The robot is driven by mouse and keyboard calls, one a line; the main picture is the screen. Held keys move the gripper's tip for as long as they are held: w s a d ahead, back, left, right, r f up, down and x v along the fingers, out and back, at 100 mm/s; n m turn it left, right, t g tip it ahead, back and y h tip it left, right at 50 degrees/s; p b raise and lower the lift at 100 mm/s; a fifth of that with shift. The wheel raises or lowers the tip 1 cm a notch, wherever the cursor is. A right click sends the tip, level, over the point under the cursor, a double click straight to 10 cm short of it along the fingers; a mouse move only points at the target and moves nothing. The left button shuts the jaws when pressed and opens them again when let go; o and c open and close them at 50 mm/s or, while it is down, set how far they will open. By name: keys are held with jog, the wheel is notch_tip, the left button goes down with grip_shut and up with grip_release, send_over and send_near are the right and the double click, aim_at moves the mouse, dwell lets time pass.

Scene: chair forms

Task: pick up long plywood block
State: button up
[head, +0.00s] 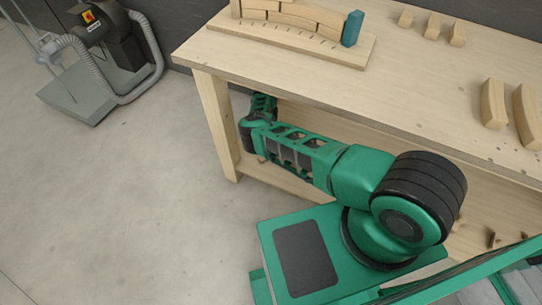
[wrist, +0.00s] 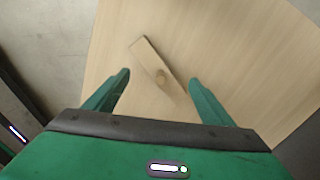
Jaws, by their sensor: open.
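In the wrist view a long, pale plywood block (wrist: 150,57) lies flat on a light wooden surface (wrist: 215,45), tilted from upper left to lower right. My gripper (wrist: 158,78) is open, with one green finger on each side of the block's near part. The fingertips look apart from the block; the height between them cannot be told. In the head view my arm reaches beside and under the workbench, and the gripper itself and this block are hidden there.
The workbench (head: 300,75) has a leg (head: 215,115) and a lower shelf (head: 285,180) close to my arm. On top are a wooden curved form (head: 280,38), a teal block (head: 352,28) and several loose blocks (head: 493,103). Grey floor (head: 130,190) is clear at left, before a hosed machine (head: 105,35).

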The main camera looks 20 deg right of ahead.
jog(key=shift+w+f, duration=0.1)
jog(key=shift+f, duration=2.4)
jog(key=c, duration=1.9)
